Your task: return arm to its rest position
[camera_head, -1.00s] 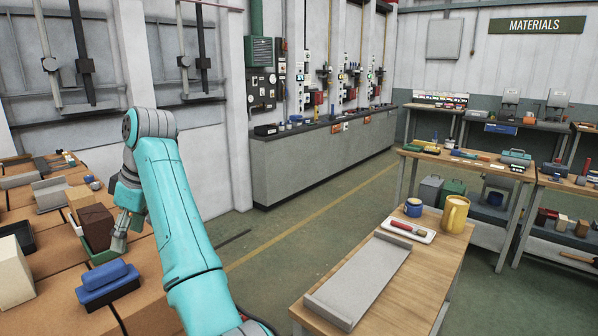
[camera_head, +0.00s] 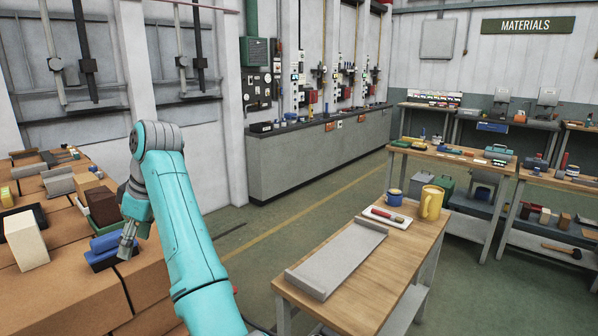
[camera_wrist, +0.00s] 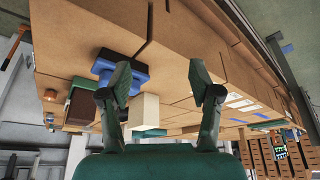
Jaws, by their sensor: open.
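My teal arm reaches to the left in the head view, with my gripper (camera_head: 127,245) low beside the blue block-shaped object (camera_head: 103,250) on the cardboard boxes. In the wrist view my gripper (camera_wrist: 158,78) has its two fingers spread wide, with nothing between them. The blue object (camera_wrist: 126,70) shows there behind the left finger; I cannot tell whether they touch. A cream block (camera_head: 25,240) and a dark brown block (camera_head: 102,207) in a green tray stand on the boxes.
Brown cardboard boxes (camera_head: 60,290) fill the left. A wooden table (camera_head: 395,265) at right holds a grey tray (camera_head: 340,258), a yellow mug (camera_head: 431,203) and a blue mug (camera_head: 393,196). Open floor (camera_head: 270,235) lies between them. A grey counter (camera_head: 320,155) runs along the back wall.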

